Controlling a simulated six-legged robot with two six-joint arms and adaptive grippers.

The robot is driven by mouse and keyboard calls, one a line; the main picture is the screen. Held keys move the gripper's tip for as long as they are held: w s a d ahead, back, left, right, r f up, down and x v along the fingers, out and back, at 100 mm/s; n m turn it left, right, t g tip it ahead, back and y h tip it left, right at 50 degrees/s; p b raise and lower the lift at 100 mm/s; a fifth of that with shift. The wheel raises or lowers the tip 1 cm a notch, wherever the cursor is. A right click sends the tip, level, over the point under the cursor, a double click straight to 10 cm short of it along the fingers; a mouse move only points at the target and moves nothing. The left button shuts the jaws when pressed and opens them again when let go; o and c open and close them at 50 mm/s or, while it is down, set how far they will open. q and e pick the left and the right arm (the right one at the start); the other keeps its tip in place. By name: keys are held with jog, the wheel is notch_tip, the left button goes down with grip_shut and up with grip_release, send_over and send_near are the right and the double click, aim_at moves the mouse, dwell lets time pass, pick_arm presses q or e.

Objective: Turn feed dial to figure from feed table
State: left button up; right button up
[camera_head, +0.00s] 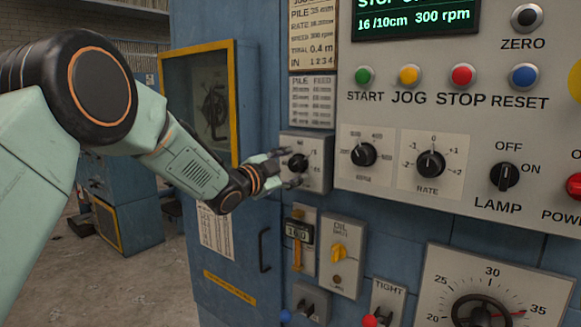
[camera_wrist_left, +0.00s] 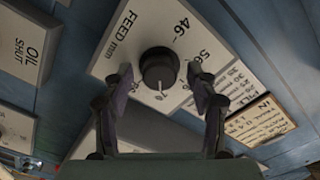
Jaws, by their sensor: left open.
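The feed dial is a black knob (camera_wrist_left: 158,68) on a pale plate (camera_wrist_left: 115,45) marked FEED mm. Its white pointer mark faces the bottom of the left wrist view. In the head view the dial (camera_head: 298,162) sits on a grey box. My left gripper (camera_head: 291,168) is open in front of it; in the left wrist view its fingers (camera_wrist_left: 161,76) stand apart on either side of the knob. The feed table (camera_head: 311,102) is the PILE FEED card above the dial; its figures are too small to read.
The control panel (camera_head: 380,205) with buttons and a green-text display (camera_head: 415,18) lies to the right. A yellow-framed cabinet door (camera_head: 235,95) is beside my arm.

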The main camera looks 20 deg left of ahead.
pick_arm(q)
jog(key=v, duration=1.2)
dwell(0.5)
jog(key=s+d+f+n+g+y, duration=0.1)
jog(key=s+f+n+g, duration=0.3)
jog(key=f, duration=0.6)
jog(key=s+d+f+n+g+y, duration=0.1)
jog(key=s+f+n+y, duration=0.1)
jog(key=s+f+n, duration=0.6)
jog(key=s+d+f+n+g+y, duration=0.1)
jog(key=s+f+n+g, duration=0.15)
jog(key=f, duration=0.95)
jog(key=s+f+g, duration=0.3)
jog(key=s+f, duration=0.3)
jog(key=s, duration=0.4)
jog(key=s+f+g+y, duration=0.1)
jog(key=s+f+g, duration=0.2)
jog(key=s+f, duration=0.3)
jog(key=s+f+g+y, duration=0.1)
jog(key=s+f+g, duration=0.2)
jog(key=s, duration=1.2)
notch_tip(320, 180, down, 3)
jog(key=shift+d, duration=0.15)
